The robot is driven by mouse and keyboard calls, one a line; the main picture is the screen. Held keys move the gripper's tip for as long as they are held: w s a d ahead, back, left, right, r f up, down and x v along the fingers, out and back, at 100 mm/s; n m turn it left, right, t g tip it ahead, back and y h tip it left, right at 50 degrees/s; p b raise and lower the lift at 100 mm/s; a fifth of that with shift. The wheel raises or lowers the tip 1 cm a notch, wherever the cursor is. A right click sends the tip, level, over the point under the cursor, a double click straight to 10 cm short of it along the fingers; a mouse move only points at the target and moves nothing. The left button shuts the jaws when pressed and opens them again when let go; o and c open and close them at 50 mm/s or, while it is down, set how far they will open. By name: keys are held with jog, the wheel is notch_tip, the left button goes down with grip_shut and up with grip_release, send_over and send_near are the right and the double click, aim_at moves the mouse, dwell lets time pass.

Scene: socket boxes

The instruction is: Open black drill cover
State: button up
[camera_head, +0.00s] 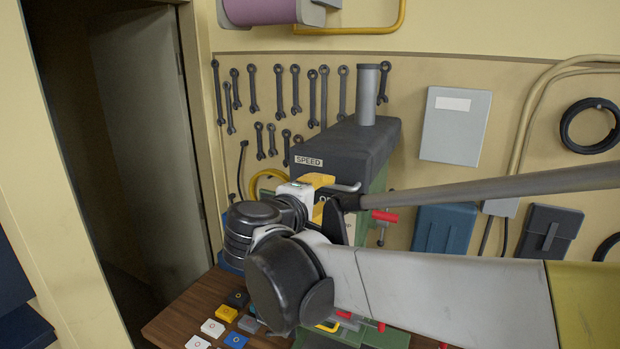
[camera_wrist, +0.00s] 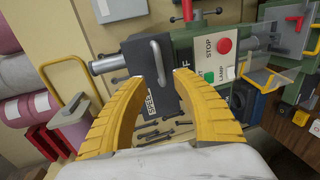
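The black drill cover (camera_head: 350,140) is a dark box on top of the green drill, with a SPEED label on its front. It appears closed. It also shows in the wrist view (camera_wrist: 150,92), turned sideways, with a light grey bar handle (camera_wrist: 158,62). In the head view the handle (camera_head: 346,187) sticks out at the cover's lower front. My gripper (camera_wrist: 158,76) is open, its two yellow fingers apart on either side of the handle's line. I cannot tell whether the handle lies between the tips or beyond them. My arm hides much of the drill in the head view.
A red STOP button (camera_wrist: 224,46) and a green button (camera_wrist: 209,77) sit beside the cover. A grey pipe (camera_head: 367,95) rises from the drill top. Wrenches (camera_head: 252,88) hang on the wall behind. Colored button boxes (camera_head: 226,313) lie on the wooden table (camera_head: 182,318).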

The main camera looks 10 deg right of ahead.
aim_at(336, 187)
jog(key=p+x, duration=0.1)
jog(key=x, duration=0.7)
jog(key=shift+p, duration=0.3)
grip_shut()
